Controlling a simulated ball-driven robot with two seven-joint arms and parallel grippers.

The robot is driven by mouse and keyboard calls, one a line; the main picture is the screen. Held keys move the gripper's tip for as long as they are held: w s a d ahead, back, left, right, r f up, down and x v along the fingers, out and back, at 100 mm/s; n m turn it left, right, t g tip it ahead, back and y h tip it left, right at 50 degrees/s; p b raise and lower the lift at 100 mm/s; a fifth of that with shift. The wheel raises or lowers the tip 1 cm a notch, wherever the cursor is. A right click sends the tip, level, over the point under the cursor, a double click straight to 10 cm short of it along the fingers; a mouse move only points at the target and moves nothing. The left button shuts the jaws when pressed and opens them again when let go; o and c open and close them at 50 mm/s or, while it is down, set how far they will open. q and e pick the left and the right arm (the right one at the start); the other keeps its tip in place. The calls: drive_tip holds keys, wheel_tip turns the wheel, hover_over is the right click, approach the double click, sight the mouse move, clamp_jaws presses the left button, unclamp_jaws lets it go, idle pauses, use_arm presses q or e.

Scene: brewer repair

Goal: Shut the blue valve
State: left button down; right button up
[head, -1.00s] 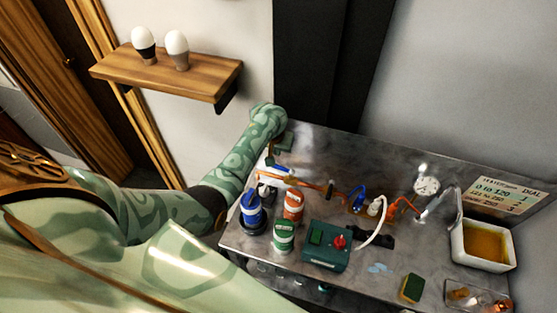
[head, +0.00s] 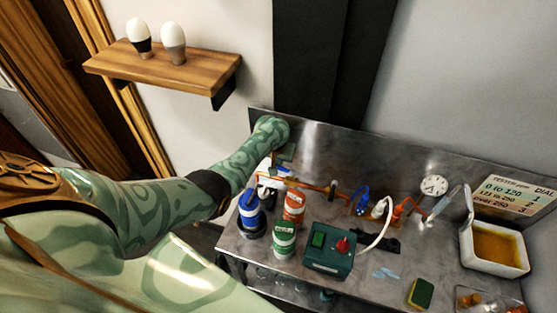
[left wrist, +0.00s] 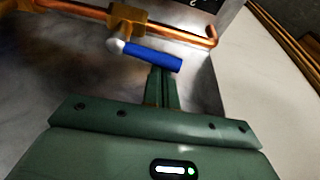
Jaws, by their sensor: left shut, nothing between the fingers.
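The blue valve handle (left wrist: 152,56) shows in the left wrist view as a blue lever with a pale end at its pivot. It sits by a brass body (left wrist: 128,18) on a copper pipe (left wrist: 185,36) and lies roughly along the pipe, slightly angled. My left gripper (left wrist: 162,76) is shut and empty, its fingertips right at the lever's near side. I cannot tell whether they touch it. In the head view my left gripper (head: 284,160) is at the left end of the copper pipework (head: 312,186), and the handle there is hard to make out. My right gripper is not in view.
In front of the pipe stand a blue canister (head: 250,210), an orange one (head: 293,206), a green one (head: 284,240) and a green box with a red knob (head: 329,248). A blue fitting (head: 361,198), gauge (head: 434,186), amber-filled tray (head: 494,250) and sponge (head: 420,293) are to the right.

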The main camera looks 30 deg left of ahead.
use_arm(q)
drive_tip(key=shift+s+n+p, duration=0.2)
drive_tip(key=shift+n+p, duration=0.15)
drive_tip(key=shift+n, duration=0.05)
drive_tip(key=shift+s, duration=0.1)
drive_tip(key=shift+s+d+r+n+y+p, duration=0.15)
drive_tip(key=shift+s+n+y+p, duration=0.25)
drive_tip(key=shift+n+p, duration=0.75)
drive_tip(key=s+d+n+g+y+p, duration=0.1)
drive_tip(key=s+d+n+g, duration=0.2)
drive_tip(key=n, duration=0.8)
drive_tip(key=shift+s+d+y+p, duration=0.4)
drive_tip(key=shift+s+d, duration=0.2)
drive_tip(key=shift+d, duration=0.55)
